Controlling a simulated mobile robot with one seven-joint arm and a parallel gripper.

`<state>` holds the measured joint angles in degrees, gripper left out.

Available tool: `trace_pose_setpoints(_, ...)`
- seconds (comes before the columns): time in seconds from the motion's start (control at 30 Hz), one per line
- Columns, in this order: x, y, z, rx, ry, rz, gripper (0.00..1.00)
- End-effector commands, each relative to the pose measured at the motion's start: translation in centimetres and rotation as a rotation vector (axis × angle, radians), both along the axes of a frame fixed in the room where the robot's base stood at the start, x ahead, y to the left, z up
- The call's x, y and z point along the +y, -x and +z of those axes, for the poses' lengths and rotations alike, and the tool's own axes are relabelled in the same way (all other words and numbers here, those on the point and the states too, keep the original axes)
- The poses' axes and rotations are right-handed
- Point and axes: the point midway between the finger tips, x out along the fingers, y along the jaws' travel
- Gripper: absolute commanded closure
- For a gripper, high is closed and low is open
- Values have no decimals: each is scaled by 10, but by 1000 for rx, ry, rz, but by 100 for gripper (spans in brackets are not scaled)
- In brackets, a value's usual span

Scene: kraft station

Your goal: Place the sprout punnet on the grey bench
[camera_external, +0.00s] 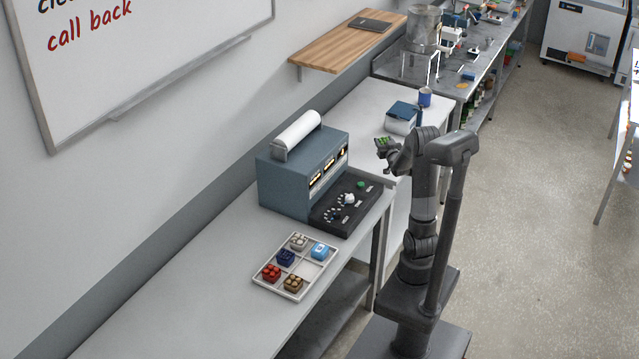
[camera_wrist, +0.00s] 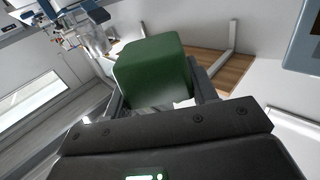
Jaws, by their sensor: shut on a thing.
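The sprout punnet (camera_external: 382,140) is a small green thing at the tip of my arm in the external view. In the wrist view the punnet (camera_wrist: 152,68) is a plain dark green block between my two fingers. My gripper (camera_external: 385,149) is shut on it and holds it in the air, in front of the pale middle bench (camera_external: 372,102). A dark grey bench (camera_external: 405,68) stands beyond that, at the upper right. Its top carries several things. The punnet's far side is hidden.
A blue-and-white box (camera_external: 402,118) and a blue cup (camera_external: 425,97) stand on the middle bench. A large blue-grey instrument (camera_external: 290,170) and a divided tray (camera_external: 262,279) are on the near bench (camera_external: 175,290). A wooden shelf (camera_external: 335,52) juts from the wall.

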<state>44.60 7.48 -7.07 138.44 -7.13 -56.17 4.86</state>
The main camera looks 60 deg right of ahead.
Motion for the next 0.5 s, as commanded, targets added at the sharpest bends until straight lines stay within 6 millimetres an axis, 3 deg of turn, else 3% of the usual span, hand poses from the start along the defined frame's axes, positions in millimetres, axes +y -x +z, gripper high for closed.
trace_pose_setpoints(0.03,12,-12,0,-1,1,29,74)
trace_pose_setpoints(0.2,35,-32,0,-1,1,83,74)
trace_pose_setpoints(0.5,43,-39,0,0,0,100,74)
